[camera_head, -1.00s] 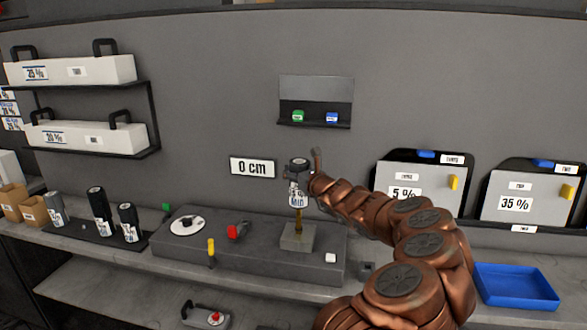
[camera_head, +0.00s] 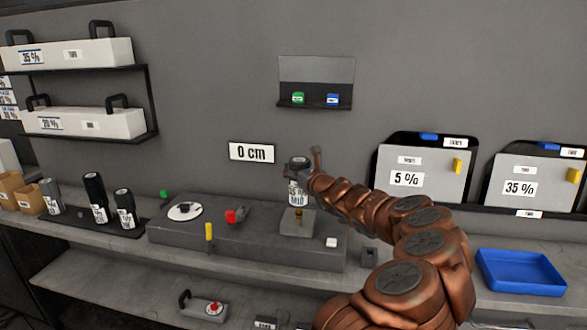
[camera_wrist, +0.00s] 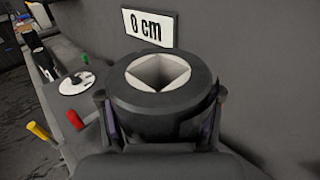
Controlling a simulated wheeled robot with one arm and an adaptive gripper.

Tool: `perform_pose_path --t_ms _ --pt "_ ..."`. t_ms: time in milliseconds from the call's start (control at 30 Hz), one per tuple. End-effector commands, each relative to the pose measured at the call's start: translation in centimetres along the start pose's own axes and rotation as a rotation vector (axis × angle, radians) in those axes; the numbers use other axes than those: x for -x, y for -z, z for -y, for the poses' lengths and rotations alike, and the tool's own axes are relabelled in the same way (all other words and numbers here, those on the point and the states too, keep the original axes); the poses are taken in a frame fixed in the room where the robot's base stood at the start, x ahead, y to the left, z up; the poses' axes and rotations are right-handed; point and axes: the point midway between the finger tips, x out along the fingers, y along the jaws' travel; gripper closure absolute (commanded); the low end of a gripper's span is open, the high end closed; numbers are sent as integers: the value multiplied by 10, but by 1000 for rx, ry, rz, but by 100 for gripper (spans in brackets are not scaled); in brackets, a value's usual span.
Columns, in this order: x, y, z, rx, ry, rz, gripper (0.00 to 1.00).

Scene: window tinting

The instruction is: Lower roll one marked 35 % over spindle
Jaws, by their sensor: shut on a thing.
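My gripper (camera_head: 303,177) is shut on a dark roll (camera_head: 298,168) with a white label reading "MID" and a percentage hard to read. A short stretch of brass spindle (camera_head: 298,213) shows between roll and block. The spindle's top is hidden, apparently inside the roll. In the wrist view, the roll's top (camera_wrist: 125,92) has an open, pale, squarish core, with gripper fingers on both sides.
Several dark rolls (camera_head: 99,213) stand on a mat at left. A red knob (camera_head: 233,216), yellow lever (camera_head: 209,231) and round white dial (camera_head: 185,211) are left of the block. A "0 cm" sign (camera_head: 252,152) hangs behind. A blue tray (camera_head: 520,284) is at right.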

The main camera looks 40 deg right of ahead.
Motion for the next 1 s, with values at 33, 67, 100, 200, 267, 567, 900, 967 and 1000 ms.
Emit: perform_pose_path --t_ms 33,67,100,200,267,567,900,967,1000 --pt "0 5 0 0 0 1 100" --pt "0 7 0 0 0 1 100" --pt "0 9 0 0 0 1 100" --pt "0 14 0 0 0 1 100" --pt "0 17 0 0 0 1 100" --pt "0 33 0 0 0 1 100" --pt "0 47 0 -1 0 1 100" --pt "0 48 0 -1 0 1 100" --pt "0 49 0 -1 0 1 100"
